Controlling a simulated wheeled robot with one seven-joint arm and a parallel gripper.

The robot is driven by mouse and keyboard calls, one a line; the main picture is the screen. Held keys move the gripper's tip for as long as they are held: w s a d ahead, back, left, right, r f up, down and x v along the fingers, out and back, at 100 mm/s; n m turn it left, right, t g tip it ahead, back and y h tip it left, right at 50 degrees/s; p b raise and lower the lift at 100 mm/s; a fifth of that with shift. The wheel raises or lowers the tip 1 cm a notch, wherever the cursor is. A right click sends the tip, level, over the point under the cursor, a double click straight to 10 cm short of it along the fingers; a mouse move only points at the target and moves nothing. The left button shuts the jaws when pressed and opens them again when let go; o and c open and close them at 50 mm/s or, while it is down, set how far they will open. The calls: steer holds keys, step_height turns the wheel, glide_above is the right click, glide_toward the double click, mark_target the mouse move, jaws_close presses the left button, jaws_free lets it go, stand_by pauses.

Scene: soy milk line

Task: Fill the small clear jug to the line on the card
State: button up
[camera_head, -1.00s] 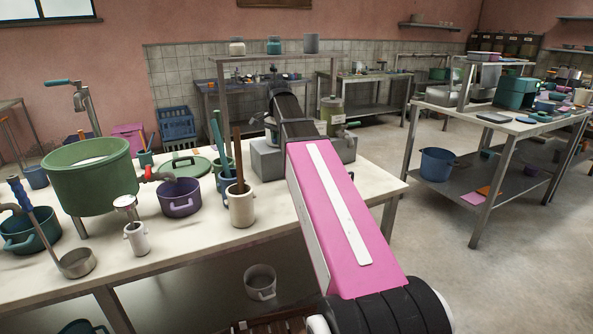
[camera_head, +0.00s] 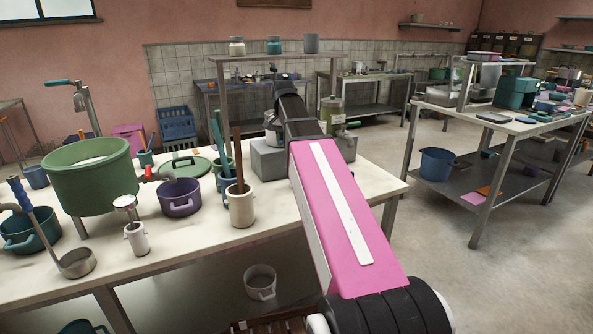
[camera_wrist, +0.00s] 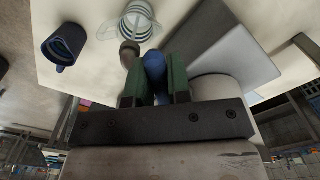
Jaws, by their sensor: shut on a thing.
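In the wrist view my gripper (camera_wrist: 154,88) has its green pads shut on a blue handle-like piece (camera_wrist: 155,66). A rounded grey-brown end (camera_wrist: 128,52), perhaps a tap's spout, is beside that piece, close to the rim of a small clear jug (camera_wrist: 137,22). The jug shows ring-like lines; I cannot tell how full it is. A dark blue mug (camera_wrist: 60,50) stands to its left. In the head view my arm hides the gripper. I cannot make out the card.
A large green pot (camera_head: 90,178), a purple pot (camera_head: 180,197) and a cream crock (camera_head: 240,206) stand to the left. The table's front right is clear.

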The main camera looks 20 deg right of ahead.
stand_by(0.4)
steer(key=d+n, duration=0.1)
steer(key=n, duration=0.1)
steer(key=d+n, duration=0.1)
steer(key=n, duration=0.1)
steer(key=shift+s+n, duration=0.3)
steer(key=shift+s, duration=0.05)
stand_by(0.7)
steer(key=shift+a+m, duration=0.15)
steer(key=shift+m, duration=0.25)
stand_by(0.6)
steer(key=shift+w+a+m, duration=0.15)
steer(key=shift+a+m, duration=0.15)
steer(key=shift+m, duration=0.3)
stand_by(0.5)
steer(key=shift+w+a+m, duration=0.1)
steer(key=shift+a+m, duration=0.15)
steer(key=shift+m, duration=0.35)
stand_by(0.6)
